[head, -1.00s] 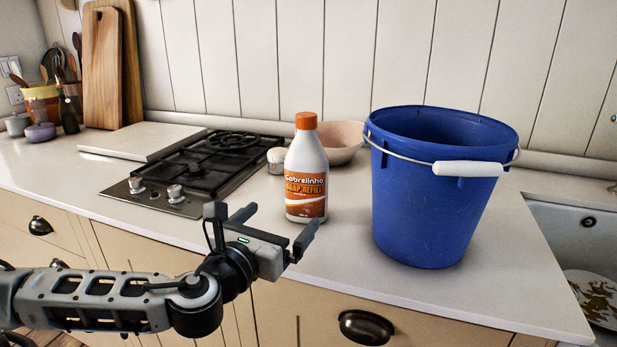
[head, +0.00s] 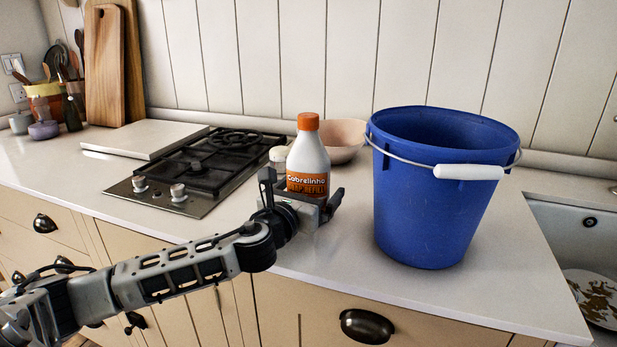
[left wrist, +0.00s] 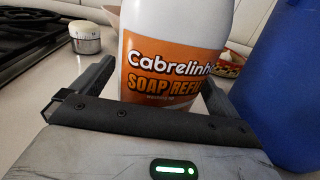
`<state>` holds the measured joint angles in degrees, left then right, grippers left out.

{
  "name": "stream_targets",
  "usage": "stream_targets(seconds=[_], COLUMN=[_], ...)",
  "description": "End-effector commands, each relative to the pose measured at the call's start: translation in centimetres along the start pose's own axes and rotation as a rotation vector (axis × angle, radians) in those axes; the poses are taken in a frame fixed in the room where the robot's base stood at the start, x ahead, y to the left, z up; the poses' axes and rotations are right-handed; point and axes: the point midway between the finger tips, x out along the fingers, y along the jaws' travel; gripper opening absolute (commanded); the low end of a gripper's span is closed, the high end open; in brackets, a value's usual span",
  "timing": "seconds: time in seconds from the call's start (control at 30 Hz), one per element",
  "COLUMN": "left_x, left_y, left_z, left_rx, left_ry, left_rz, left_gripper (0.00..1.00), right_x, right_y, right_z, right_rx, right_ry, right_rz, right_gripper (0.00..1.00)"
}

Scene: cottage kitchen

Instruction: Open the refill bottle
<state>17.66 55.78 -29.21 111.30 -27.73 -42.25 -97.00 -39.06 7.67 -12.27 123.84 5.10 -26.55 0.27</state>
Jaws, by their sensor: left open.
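The refill bottle (head: 308,160) is white with an orange label and an orange cap (head: 308,121). It stands upright on the counter in the head view, with the cap on. My left gripper (head: 302,192) is open, with one finger on each side of the bottle's lower body. In the left wrist view the bottle (left wrist: 175,60) rises between the two fingers, its label facing the gripper. The gripper body hides the bottle's base in both views. I cannot tell whether either finger touches it. My right gripper is not in view.
A blue bucket (head: 440,210) with a white handle grip stands close to the right of the bottle. A gas hob (head: 195,170) lies to the left. The front counter strip is clear.

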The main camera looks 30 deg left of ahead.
Motion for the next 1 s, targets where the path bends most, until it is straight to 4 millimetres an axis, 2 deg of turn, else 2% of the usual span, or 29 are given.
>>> stream_targets(seconds=[0.13, 0.17, 0.37, 0.77, 0.87, 1.0], left_x=[0.0, 0.0, 0.0, 0.0, 0.0, -0.5], left_y=[0.0, 0.0, 0.0, 0.0, 0.0, -0.1], left_z=[0.0, 0.0, 0.0, 0.9, 1.9, 4.2], left_rx=[0.000, 0.000, 0.000, 0.002, 0.001, 0.003], left_ry=[0.000, 0.000, 0.000, -0.006, -0.006, -0.007], left_rz=[0.000, 0.000, 0.000, 0.001, 0.001, -0.001], left_gripper=[1.00, 0.97, 0.41, 0.41, 0.41, 0.41], right_x=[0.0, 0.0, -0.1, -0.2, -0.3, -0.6], right_y=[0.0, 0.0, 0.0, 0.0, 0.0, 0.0], right_z=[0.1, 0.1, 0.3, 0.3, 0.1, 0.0], right_rx=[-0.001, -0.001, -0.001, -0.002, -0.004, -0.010], right_ry=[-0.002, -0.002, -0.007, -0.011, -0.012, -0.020], right_rz=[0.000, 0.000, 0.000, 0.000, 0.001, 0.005], right_gripper=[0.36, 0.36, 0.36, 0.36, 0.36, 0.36])
